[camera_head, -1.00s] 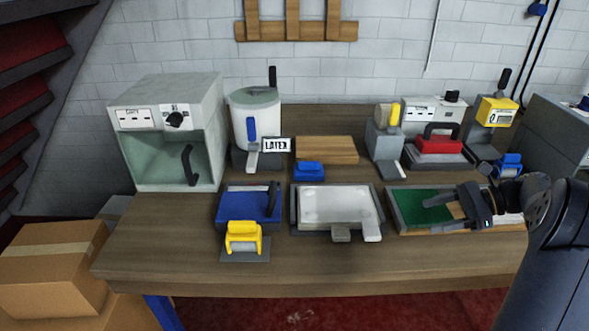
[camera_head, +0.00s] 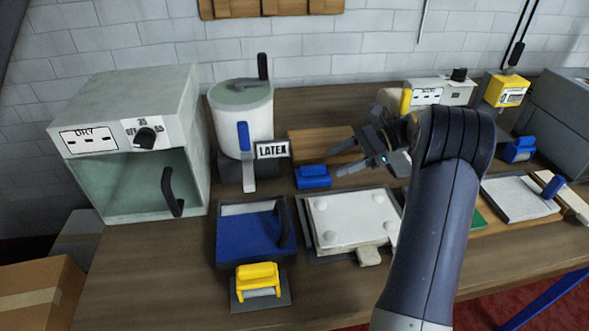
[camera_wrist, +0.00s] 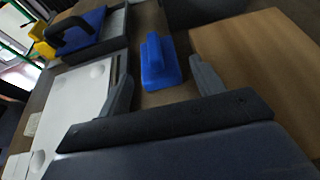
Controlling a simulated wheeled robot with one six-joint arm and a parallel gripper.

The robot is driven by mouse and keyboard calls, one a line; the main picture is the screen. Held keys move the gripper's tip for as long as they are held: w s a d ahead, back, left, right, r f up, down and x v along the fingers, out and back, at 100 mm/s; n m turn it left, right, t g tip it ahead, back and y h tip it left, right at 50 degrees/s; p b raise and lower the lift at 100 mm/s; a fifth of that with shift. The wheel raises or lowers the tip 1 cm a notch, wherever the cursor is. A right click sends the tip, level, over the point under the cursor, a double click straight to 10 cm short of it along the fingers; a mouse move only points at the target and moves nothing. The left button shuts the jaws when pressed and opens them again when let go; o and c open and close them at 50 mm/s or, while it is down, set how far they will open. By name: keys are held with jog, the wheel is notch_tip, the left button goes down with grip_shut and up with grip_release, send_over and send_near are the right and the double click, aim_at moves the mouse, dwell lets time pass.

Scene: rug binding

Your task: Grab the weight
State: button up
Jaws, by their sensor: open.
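A small blue block with a raised grip (camera_head: 313,177), which looks like the weight, stands on the table in front of the wooden board (camera_head: 300,148). In the wrist view the blue block (camera_wrist: 158,65) shows between and beyond my fingertips, not touched. My gripper (camera_head: 338,160) is open and empty, just right of the block and above the table, with its fingers pointing left. Its two fingers also show in the wrist view (camera_wrist: 160,85), one on each side of the block.
A blue tray with a black handle (camera_head: 238,245), a yellow roller (camera_head: 258,278) and a white slab (camera_head: 348,222) lie in front of the block. A white latex pot (camera_head: 242,120) and a grey dryer box (camera_head: 130,130) stand left. My arm hides part of the right side.

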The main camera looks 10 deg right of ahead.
aim_at(300, 175)
jog(key=x, duration=0.4)
jog(key=shift+s+a+f, duration=0.1)
jog(key=shift+a, duration=0.15)
jog(key=x, duration=0.4)
jog(key=shift+s+a+r, duration=0.2)
jog(key=shift+r, duration=0.05)
jog(key=shift+a+f, duration=0.2)
jog(key=shift+a, duration=0.25)
jog(key=shift+c, duration=0.5)
grip_shut()
jog(key=shift+r, duration=0.1)
